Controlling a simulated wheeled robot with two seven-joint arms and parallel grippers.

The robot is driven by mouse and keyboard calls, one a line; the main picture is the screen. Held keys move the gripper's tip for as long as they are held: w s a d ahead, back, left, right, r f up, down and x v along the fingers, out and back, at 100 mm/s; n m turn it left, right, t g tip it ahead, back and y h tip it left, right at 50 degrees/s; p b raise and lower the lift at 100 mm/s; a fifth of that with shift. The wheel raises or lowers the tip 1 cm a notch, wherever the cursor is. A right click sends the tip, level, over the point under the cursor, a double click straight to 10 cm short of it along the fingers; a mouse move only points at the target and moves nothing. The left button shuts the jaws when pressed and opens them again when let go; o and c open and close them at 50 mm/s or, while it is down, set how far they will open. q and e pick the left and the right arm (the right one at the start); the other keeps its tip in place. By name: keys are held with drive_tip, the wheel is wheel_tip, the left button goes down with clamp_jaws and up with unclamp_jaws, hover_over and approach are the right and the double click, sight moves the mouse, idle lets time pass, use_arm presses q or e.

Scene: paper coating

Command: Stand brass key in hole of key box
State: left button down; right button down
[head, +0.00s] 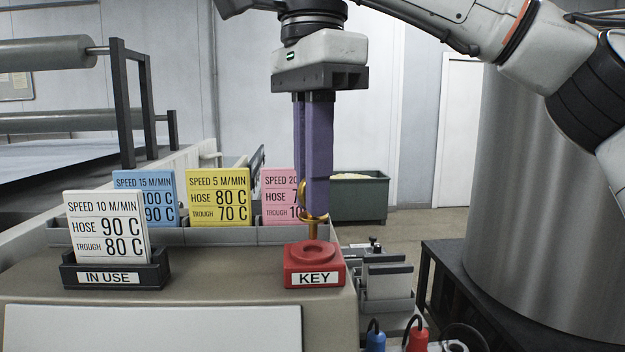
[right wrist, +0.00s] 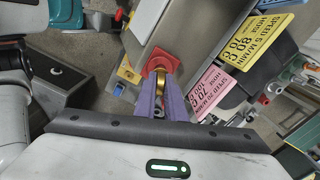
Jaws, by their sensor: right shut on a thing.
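The brass key (head: 312,224) is gripped by my right gripper (head: 315,208), whose purple fingers point straight down. The key hangs upright, ring end up, with its shaft reaching down to the hole of the red key box (head: 314,268). The head view does not clearly show how far the tip is inside the hole. In the right wrist view the brass key (right wrist: 159,88) shows between the fingertips of my right gripper (right wrist: 160,98), over the red key box (right wrist: 164,62). My left gripper is not in view.
A white card stands in the "IN USE" holder (head: 115,272) to the left. Blue, yellow (head: 218,194) and pink (head: 281,194) cards stand in a grey rack behind. The key box sits near the right edge of the console top (head: 225,268). A large metal cylinder (head: 520,190) stands right.

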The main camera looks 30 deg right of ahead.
drive_tip(key=shift+f+b, duration=1)
drive_tip(key=shift+f, duration=0.7)
drive_tip(key=c, duration=1.7)
unclamp_jaws()
drive_tip(key=shift+c, duration=0.2)
wheel_tip(320, 180, up, 8)
drive_tip(key=p, duration=0.5)
drive_tip(key=shift+r+p, duration=0.25)
drive_tip(key=shift+p, duration=0.1)
drive_tip(key=shift+r+b, duration=0.1)
drive_tip(key=shift+b, duration=0.2)
drive_tip(key=shift+r, duration=0.85)
drive_tip(key=shift+f, duration=0.1)
